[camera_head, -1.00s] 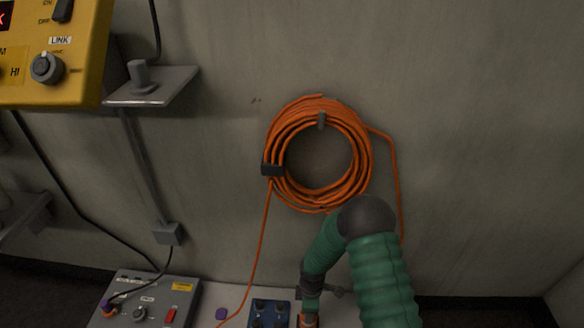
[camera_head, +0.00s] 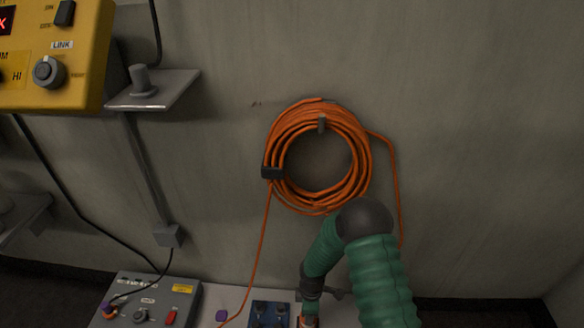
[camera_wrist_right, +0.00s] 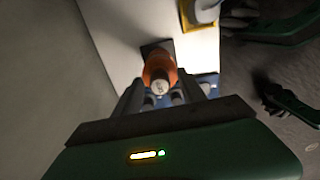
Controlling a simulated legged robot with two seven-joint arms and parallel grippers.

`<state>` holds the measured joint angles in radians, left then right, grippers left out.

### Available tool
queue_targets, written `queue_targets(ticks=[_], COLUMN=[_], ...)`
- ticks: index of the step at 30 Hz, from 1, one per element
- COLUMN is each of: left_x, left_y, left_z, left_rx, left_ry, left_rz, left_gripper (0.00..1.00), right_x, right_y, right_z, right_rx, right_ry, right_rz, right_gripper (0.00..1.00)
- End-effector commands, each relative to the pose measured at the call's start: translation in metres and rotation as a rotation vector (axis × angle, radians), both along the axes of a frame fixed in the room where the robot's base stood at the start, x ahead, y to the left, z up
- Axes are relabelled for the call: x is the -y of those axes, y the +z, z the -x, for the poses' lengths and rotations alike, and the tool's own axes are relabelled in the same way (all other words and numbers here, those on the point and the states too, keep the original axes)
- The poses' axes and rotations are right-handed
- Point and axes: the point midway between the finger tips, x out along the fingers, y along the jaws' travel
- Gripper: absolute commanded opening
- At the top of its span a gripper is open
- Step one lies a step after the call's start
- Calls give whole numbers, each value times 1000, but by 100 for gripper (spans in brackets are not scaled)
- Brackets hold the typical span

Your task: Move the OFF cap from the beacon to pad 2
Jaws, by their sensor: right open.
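In the right wrist view an orange beacon (camera_wrist_right: 160,65) stands on a dark square base on the pale table top. A small pale round cap (camera_wrist_right: 160,87) with dark marks faces the camera on it; I cannot read the marks. My right gripper (camera_wrist_right: 168,92) is open, its two dark fingers on either side of the cap. I cannot tell whether they touch it. In the head view my right gripper (camera_head: 309,320) is at the bottom edge, mostly cut off. Pad 2 cannot be made out. My left gripper is not in view.
A blue box with knobs (camera_head: 270,314) sits just left of the right gripper. An orange cable coil (camera_head: 318,155) hangs on the wall. A yellow-edged item (camera_wrist_right: 198,14) lies at the wrist view's top.

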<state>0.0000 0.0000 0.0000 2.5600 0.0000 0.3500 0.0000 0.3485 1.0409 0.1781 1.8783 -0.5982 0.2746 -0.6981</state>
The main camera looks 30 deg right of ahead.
Motion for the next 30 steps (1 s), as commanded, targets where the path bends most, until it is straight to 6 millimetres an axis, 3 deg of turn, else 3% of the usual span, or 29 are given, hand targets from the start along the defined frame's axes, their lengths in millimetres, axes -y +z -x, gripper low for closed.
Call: queue_targets(ticks=[15,26,30], left_x=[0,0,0], left_y=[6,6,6], left_z=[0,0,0], left_rx=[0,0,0], left_ry=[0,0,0], left_rz=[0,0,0], left_gripper=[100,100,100], right_x=[0,0,0], right_y=[0,0,0], right_z=[0,0,0], right_rx=[0,0,0], right_ry=[0,0,0], right_rz=[0,0,0], right_gripper=[47,0,0])
